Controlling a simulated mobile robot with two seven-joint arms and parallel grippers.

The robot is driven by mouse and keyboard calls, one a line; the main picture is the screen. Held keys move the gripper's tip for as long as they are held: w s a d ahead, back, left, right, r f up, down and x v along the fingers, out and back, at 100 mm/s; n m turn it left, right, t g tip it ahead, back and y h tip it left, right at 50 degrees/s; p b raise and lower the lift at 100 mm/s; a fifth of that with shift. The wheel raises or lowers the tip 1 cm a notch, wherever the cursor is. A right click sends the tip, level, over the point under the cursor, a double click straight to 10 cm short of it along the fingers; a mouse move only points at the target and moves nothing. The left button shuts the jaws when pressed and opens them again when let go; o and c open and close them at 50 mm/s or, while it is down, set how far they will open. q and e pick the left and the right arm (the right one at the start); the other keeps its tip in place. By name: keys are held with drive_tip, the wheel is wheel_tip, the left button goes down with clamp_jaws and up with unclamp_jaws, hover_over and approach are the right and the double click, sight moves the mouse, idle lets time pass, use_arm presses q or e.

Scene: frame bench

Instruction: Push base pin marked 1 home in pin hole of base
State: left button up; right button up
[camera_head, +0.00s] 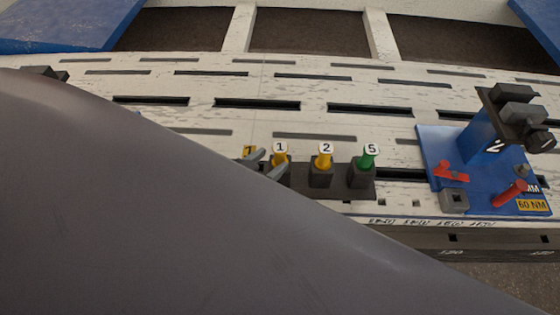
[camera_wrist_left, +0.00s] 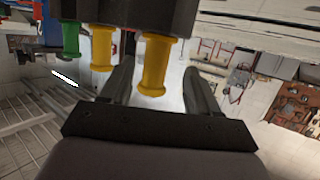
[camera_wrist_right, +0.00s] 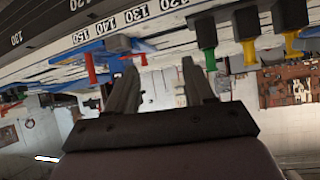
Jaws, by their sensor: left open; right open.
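The yellow base pin marked 1 (camera_head: 280,158) stands upright in the leftmost dark holder block. In the left wrist view a yellow pin (camera_wrist_left: 154,65) shows between the spread fingers of my left gripper (camera_wrist_left: 158,72), with gaps on both sides. In the head view this gripper (camera_head: 267,164) is open, close beside pin 1. My right gripper (camera_wrist_right: 158,82) is open and empty in its wrist view; it does not show in the head view. A small yellow label (camera_head: 249,151) shows behind the left fingers.
Yellow pin 2 (camera_head: 324,160) and green pin 5 (camera_head: 366,160) stand to the right in the same dark rack (camera_head: 342,192). A blue fixture (camera_head: 440,150) with red pins stands farther right. My arm hides the lower left. The slotted white bench (camera_head: 400,100) is mostly clear behind.

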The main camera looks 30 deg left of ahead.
sight(277, 158)
use_arm(q)
drive_tip(key=x, duration=0.1)
drive_tip(key=b+x, duration=0.1)
drive_tip(key=x, duration=0.3)
drive_tip(key=shift+d+r+b, duration=0.15)
drive_tip(key=shift+d+b, duration=0.1)
drive_tip(key=shift+b, duration=0.15)
drive_tip(key=shift+w, duration=0.55)
clamp_jaws()
use_arm(e)
drive_tip(key=shift+w+a+r+y, duration=0.15)
drive_tip(key=shift+w+a+r, duration=0.1)
drive_tip(key=shift+a, duration=0.15)
drive_tip(key=shift+w+a+r+y, duration=0.15)
drive_tip(key=shift+w+a+r, duration=0.05)
drive_tip(key=shift+a, duration=0.2)
